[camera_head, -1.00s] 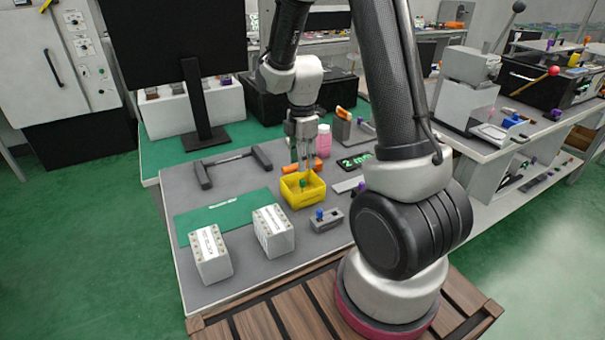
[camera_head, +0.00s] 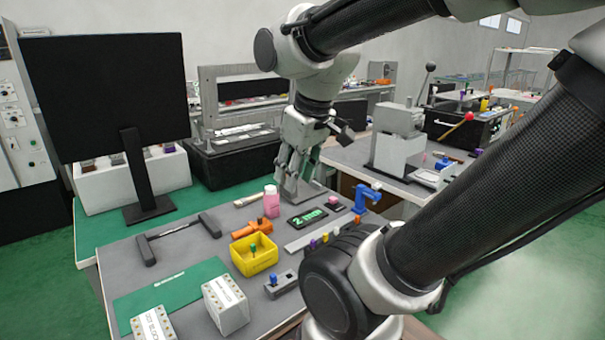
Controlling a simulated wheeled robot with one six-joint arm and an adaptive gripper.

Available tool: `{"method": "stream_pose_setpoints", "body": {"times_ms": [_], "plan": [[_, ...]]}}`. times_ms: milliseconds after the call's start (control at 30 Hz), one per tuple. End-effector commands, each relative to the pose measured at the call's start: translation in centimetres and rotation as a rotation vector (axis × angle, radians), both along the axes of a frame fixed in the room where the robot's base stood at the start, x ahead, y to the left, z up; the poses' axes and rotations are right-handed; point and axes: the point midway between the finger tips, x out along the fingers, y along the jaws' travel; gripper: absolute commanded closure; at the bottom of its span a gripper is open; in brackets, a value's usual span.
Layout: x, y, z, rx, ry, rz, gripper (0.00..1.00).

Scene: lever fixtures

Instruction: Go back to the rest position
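My gripper (camera_head: 288,190) hangs pointing down from my raised arm, over the back of the grey table behind the pink bottle (camera_head: 271,203). I see it from the side and at a distance. No object shows in its fingers, but I cannot tell how far apart the fingertips are. The yellow bin (camera_head: 256,264) stands on the table in front of it, with a small green-topped piece (camera_head: 253,249) inside. My gripper is clear of the bin.
A black display (camera_head: 307,218), an orange piece (camera_head: 252,228) and a blue fixture (camera_head: 366,198) stand near the gripper. A grey lever block (camera_head: 281,285) and two white boxes (camera_head: 226,305) are in front. A black monitor (camera_head: 105,95) stands at left. My arm hides the right side.

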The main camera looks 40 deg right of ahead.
Motion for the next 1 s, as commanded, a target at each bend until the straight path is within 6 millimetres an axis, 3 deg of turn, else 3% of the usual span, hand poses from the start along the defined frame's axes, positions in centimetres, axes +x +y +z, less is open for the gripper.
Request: {"method": "stream_pose_setpoints", "body": {"times_ms": [100,200,1000], "plan": [[-1.8,-0.1,0.3,0.04,-0.031,-0.112,0.66],[-2.4,-0.1,0.4,0.056,-0.039,-0.152,0.66],[-2.4,-0.1,0.4,0.057,-0.039,-0.156,0.66]]}}
